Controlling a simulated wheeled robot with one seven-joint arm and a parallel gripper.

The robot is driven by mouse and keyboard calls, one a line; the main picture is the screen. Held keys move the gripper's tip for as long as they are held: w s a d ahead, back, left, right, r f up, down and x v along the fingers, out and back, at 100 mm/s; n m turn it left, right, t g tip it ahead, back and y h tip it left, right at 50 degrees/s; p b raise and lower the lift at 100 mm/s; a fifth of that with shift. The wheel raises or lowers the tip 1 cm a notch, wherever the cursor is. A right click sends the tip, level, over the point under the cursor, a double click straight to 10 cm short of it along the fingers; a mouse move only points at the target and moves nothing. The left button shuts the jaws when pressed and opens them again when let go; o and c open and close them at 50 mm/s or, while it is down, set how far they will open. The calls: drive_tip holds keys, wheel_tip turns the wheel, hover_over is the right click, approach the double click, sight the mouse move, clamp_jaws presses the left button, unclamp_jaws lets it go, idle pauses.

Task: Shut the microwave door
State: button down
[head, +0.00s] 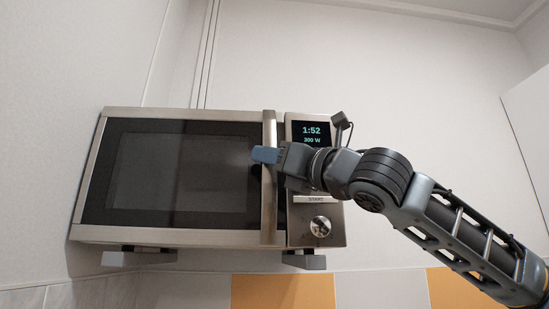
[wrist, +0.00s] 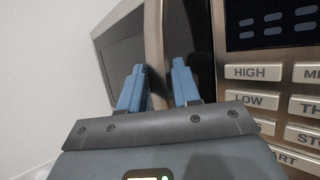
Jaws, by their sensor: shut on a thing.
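The silver microwave (head: 173,235) is mounted against the wall, with its dark-windowed door (head: 180,170) on the left. A vertical silver handle (head: 269,215) runs along the door's right edge. My gripper (head: 264,155) is at the handle's middle, with its blue fingers around it. In the wrist view, the fingers of my gripper (wrist: 158,78) stand on either side of the handle (wrist: 153,40), shut on it. The contact points are partly hidden.
The control panel (head: 335,220) with knob and lit display is right of the handle, close to my wrist; its buttons show in the wrist view (wrist: 252,100). Grey brackets (head: 140,256) are under the microwave. Orange and white tiles line the wall below. A white cabinet (head: 530,150) is at far right.

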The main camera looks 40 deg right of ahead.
drive_tip(key=shift+w+d, duration=0.15)
drive_tip(key=shift+w, duration=0.1)
drive_tip(key=c, duration=1.2)
unclamp_jaws()
drive_tip(key=shift+r, duration=0.1)
drive_tip(key=shift+c, duration=0.2)
drive_tip(key=shift+o, duration=0.3)
drive_tip(key=shift+w, duration=0.15)
drive_tip(key=shift+s+f, duration=0.35)
drive_tip(key=shift+f, duration=0.1)
drive_tip(key=b+v, duration=0.2)
drive_tip(key=v, duration=0.5)
drive_tip(key=shift+s+r, duration=0.2)
drive_tip(key=shift+r, duration=0.05)
